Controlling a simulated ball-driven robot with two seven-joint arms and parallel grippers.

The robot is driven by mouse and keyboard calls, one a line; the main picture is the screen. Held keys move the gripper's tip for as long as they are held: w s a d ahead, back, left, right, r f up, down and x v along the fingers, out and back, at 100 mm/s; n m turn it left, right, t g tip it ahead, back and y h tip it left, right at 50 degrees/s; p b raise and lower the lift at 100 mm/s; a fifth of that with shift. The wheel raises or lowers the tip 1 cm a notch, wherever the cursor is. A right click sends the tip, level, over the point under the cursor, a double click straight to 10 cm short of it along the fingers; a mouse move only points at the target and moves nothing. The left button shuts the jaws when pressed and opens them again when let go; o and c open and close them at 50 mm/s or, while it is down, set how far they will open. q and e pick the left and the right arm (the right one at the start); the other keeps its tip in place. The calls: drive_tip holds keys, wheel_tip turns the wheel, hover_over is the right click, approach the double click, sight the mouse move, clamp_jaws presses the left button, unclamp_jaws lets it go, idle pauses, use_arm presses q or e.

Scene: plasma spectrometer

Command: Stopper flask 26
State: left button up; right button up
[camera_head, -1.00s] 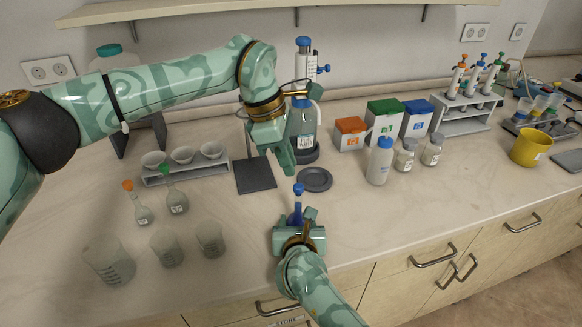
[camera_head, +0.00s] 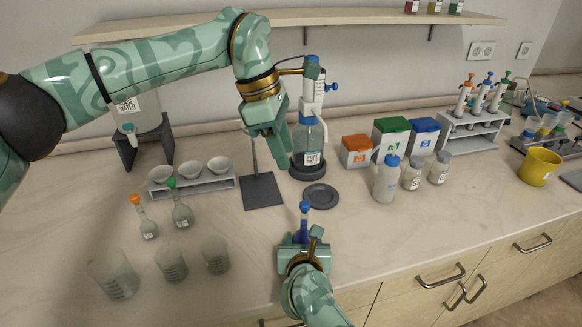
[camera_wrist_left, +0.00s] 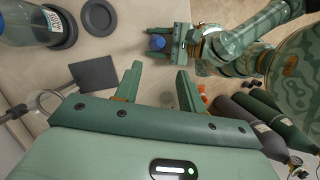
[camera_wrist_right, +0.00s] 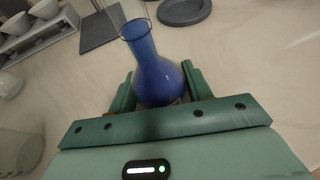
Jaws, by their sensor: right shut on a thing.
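My right gripper (camera_head: 304,240) is shut on a flask of blue liquid (camera_wrist_right: 158,72) near the bench front; it also shows in the right wrist view (camera_wrist_right: 158,88). No number is readable on the flask. My left gripper (camera_head: 284,146) is above and behind the flask, apart from the stopper. Its fingers (camera_wrist_left: 160,72) are open and empty.
A dark round plate (camera_head: 321,196) and a stand base (camera_head: 262,191) lie behind the flask. A water dispenser bottle (camera_head: 310,140) stands close behind my left gripper. Orange-stoppered (camera_head: 148,230) and green-stoppered (camera_head: 182,216) flasks and beakers (camera_head: 171,264) stand left. A wash bottle (camera_head: 386,181) stands right.

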use_arm(q)
drive_tip(key=v, duration=0.5)
use_arm(e)
drive_tip(key=shift+f, duration=0.1)
drive_tip(key=o, duration=1.4)
drive_tip(key=shift+o, duration=0.2)
drive_tip(key=shift+s+r, duration=0.25)
drive_tip(key=shift+s, duration=0.2)
use_arm(q)
drive_tip(key=r+p, duration=0.2)
drive_tip(key=r, duration=0.1)
drive_tip(key=r+p, duration=0.2)
drive_tip(key=shift+s, duration=0.35)
use_arm(e)
drive_tip(key=v, duration=1.5)
drive_tip(key=shift+s, duration=0.2)
